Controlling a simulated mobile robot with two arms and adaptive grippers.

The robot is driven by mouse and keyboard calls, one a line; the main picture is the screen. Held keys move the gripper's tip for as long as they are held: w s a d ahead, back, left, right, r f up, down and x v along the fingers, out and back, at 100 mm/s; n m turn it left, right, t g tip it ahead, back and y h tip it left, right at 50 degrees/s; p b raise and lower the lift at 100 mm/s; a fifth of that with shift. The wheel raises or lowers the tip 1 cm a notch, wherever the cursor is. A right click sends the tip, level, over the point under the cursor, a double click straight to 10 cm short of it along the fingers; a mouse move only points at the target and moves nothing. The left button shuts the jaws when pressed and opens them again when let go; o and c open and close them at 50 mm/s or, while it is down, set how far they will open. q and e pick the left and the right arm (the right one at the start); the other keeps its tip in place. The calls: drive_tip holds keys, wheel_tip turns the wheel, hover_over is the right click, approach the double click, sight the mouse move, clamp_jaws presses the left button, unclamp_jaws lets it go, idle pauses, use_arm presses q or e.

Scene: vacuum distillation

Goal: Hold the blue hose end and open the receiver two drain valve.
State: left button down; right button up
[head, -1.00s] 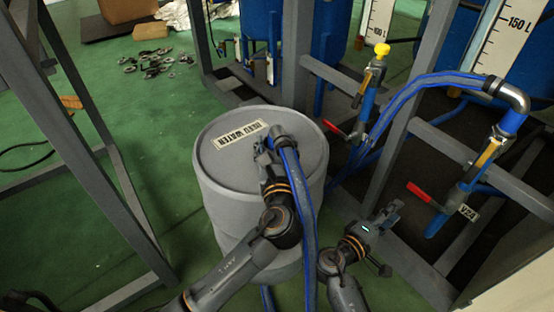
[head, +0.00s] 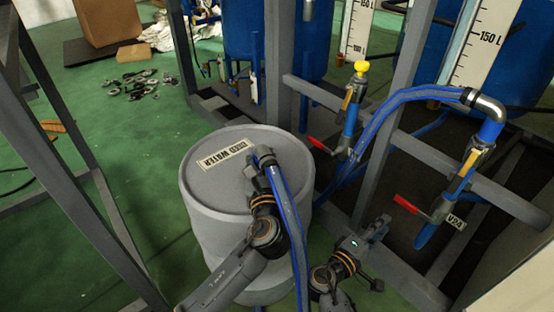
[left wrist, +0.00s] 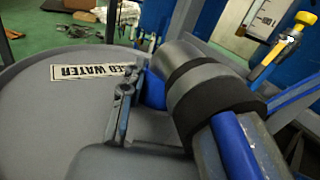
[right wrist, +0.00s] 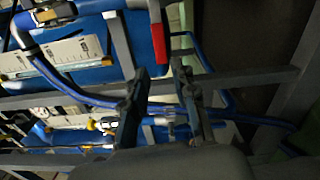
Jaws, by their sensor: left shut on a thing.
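The blue hose (head: 290,215) arches up from below to its grey-collared end (head: 263,154) over the drum. My left gripper (head: 256,166) is shut on this end; the left wrist view shows the grey-and-black collar (left wrist: 205,85) close beside the fingers (left wrist: 125,95). The valve tagged V2A (head: 456,222) has a red lever (head: 407,203) and sits on the pipe at the right. My right gripper (head: 380,226) is open and empty, below and left of that lever. In the right wrist view, a red lever (right wrist: 159,42) shows beyond its spread fingers (right wrist: 162,100).
A grey drum (head: 215,210) with a "used water" label stands under my left gripper. Grey frame posts (head: 390,120) and rails surround the blue tanks (head: 500,70). Another red-handled valve (head: 320,145) is behind. Loose metal parts (head: 135,85) lie on the green floor.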

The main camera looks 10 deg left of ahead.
clamp_jaws()
drive_tip(key=m+g, duration=0.1)
drive_tip(key=m, duration=0.7)
approach(404, 201)
wheel_tip(404, 201, up, 2)
drive_tip(key=s, duration=0.1)
wheel_tip(404, 201, up, 6)
drive_tip(key=m+g+y, duration=0.1)
drive_tip(key=m+y, duration=0.1)
drive_tip(key=m, duration=0.9)
drive_tip(key=shift+m, duration=0.4)
drive_tip(key=shift+w+d+f, duration=1.4)
drive_tip(key=shift+w+f, duration=0.25)
drive_tip(key=shift+w+d+f, duration=1.45)
drive_tip(key=shift+w+f, duration=0.2)
